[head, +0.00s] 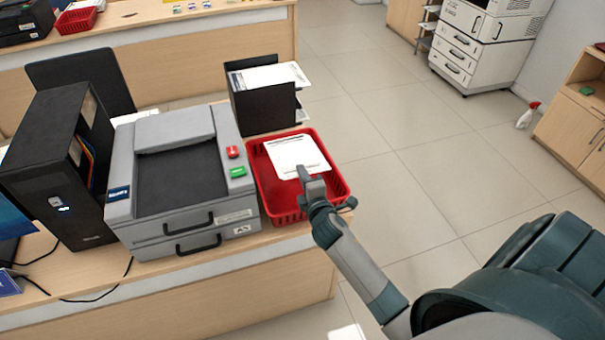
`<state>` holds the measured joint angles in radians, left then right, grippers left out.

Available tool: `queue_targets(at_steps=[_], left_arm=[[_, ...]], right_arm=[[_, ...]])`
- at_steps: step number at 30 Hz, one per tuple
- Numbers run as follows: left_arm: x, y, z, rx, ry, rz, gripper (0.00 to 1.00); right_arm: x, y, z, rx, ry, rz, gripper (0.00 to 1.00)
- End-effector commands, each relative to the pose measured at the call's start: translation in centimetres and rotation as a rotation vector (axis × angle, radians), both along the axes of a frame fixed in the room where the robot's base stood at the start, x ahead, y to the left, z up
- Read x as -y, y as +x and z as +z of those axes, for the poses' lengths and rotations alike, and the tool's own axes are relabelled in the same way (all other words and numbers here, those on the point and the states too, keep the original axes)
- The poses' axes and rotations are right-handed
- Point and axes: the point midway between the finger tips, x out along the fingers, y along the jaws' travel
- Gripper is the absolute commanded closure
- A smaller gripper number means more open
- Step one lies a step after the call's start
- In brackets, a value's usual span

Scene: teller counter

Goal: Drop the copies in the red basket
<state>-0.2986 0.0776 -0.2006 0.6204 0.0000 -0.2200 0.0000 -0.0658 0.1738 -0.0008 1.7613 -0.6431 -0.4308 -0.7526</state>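The red basket (338,184) stands on the counter, right of the grey copier. White printed copies (296,152) show within the outline of its rim, at its back and middle. My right gripper (308,179) is over the basket, with its fingertips overlapping the near edge of the copies. I cannot tell whether the fingers pinch the copies, or whether the copies rest on the basket floor or hang just above it. My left gripper is out of view.
The grey copier (180,165) with red and green buttons stands close left of the basket. A black paper holder (262,108) stands behind it. Open tiled floor (440,160) lies right of the counter.

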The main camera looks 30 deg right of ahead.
Motion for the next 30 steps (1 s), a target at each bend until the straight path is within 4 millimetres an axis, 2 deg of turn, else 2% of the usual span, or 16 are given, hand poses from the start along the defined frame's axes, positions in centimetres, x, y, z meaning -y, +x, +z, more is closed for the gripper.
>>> queue_targets(at_steps=[1, 7, 14, 29, 30], left_arm=[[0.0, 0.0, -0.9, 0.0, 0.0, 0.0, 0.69], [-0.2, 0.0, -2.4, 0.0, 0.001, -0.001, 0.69], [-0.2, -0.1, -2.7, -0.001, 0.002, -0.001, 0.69], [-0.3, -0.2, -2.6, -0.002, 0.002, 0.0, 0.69], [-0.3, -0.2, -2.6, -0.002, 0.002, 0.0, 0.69]], right_arm=[[0.0, 0.0, -0.9, 0.0, 0.0, 0.0, 1.0], [0.0, 0.0, -2.3, 0.0, 0.0, 0.0, 1.0], [0.0, 0.0, -2.9, 0.001, 0.0, 0.0, 1.0], [0.0, 0.0, -3.0, 0.001, 0.0, 0.0, 1.0], [0.0, 0.0, -3.0, 0.001, 0.0, 0.0, 0.94]])
